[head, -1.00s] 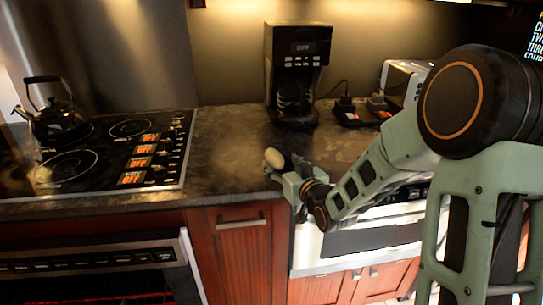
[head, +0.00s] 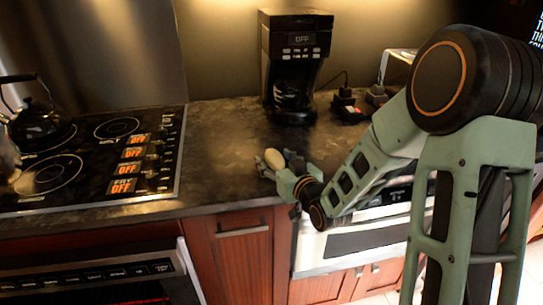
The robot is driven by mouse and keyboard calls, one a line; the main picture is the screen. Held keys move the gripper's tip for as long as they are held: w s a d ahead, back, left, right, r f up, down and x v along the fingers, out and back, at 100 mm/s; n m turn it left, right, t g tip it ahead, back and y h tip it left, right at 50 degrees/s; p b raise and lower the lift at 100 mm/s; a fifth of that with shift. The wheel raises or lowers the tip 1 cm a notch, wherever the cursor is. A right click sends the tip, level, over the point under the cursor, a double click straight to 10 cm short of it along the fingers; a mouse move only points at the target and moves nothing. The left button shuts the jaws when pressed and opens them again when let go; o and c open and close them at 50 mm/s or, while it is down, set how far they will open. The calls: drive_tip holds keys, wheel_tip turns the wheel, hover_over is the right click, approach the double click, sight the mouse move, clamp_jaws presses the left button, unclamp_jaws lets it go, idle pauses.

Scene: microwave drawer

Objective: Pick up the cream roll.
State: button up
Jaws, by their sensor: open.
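A small pale oval thing, which looks like the cream roll (head: 274,160), shows at the counter's front edge in the head view. My gripper (head: 272,167) is right at it, with green and grey fingers spread around or beside it. The fingers are open. The near finger and the gripper body hide the roll's lower part, so I cannot tell whether the fingers touch it.
A black coffee maker (head: 293,68) stands on the dark counter (head: 222,150) behind my gripper. A stove top (head: 85,170) with a black kettle (head: 38,122) is at the left. Black plugs (head: 344,98) lie at the back right. A drawer microwave (head: 350,240) sits under the counter.

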drive_tip(key=shift+w, duration=0.1)
drive_tip(key=shift+c, duration=0.2)
drive_tip(key=c, duration=1.2)
drive_tip(key=shift+c, duration=0.2)
drive_tip(key=shift+r, duration=0.15)
